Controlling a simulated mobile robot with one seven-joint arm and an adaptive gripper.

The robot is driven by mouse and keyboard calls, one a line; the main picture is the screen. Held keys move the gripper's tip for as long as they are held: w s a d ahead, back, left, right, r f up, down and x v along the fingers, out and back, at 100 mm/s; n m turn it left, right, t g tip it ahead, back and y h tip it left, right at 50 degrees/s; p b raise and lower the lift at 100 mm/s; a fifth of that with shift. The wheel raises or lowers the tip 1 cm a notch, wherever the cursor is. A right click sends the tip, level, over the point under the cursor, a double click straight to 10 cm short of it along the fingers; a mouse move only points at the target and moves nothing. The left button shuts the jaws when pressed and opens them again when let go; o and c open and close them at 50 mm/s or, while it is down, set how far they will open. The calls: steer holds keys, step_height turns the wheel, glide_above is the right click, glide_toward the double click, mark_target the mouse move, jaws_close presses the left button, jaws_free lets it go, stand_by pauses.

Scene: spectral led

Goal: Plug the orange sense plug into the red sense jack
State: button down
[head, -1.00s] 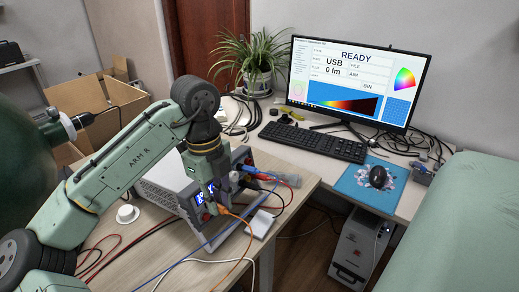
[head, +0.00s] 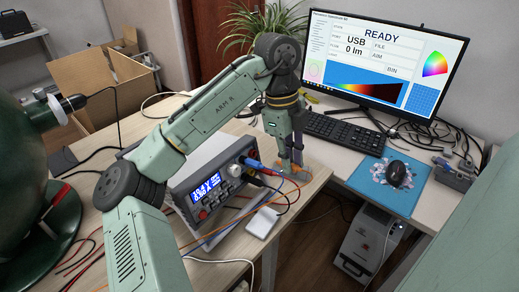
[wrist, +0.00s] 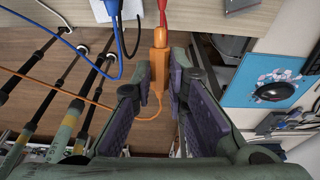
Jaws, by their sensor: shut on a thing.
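My gripper (wrist: 160,86) is shut on the orange sense plug (wrist: 157,70) in the wrist view. The plug's front end points up the picture, with a thin red piece (wrist: 163,9) just beyond it and in line. I cannot tell whether the two touch, or whether this is the red sense jack. An orange cable (wrist: 72,92) runs left from the plug. In the head view my gripper (head: 291,166) is low, right of the instrument (head: 212,186), with a bit of orange at its fingertips.
A blue plug (head: 254,163) and dark cables stand out from the instrument's front. A white box (head: 262,222) lies on the near table. The right desk holds a monitor (head: 382,68), keyboard (head: 335,134) and mouse (head: 396,171). A gap separates the tables.

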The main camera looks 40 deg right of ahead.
stand_by(0.3)
steer(key=shift+w+a+f, duration=0.2)
steer(key=shift+w, duration=0.7)
steer(key=shift+w+a+f, duration=0.15)
steer(key=shift+w+a, duration=0.05)
steer(key=shift+w, duration=0.65)
steer(key=shift+w+a+f, duration=0.2)
steer(key=shift+w, duration=0.7)
steer(key=c, duration=2.2)
jaws_free()
jaws_close()
steer(key=shift+w, duration=0.1)
steer(key=shift+w+a+f, duration=0.1)
steer(key=shift+w+a, duration=0.05)
steer(key=shift+w, duration=0.35)
steer(key=shift+w+a+f, duration=0.1)
steer(key=shift+w, duration=0.35)
steer(key=shift+w, duration=0.2)
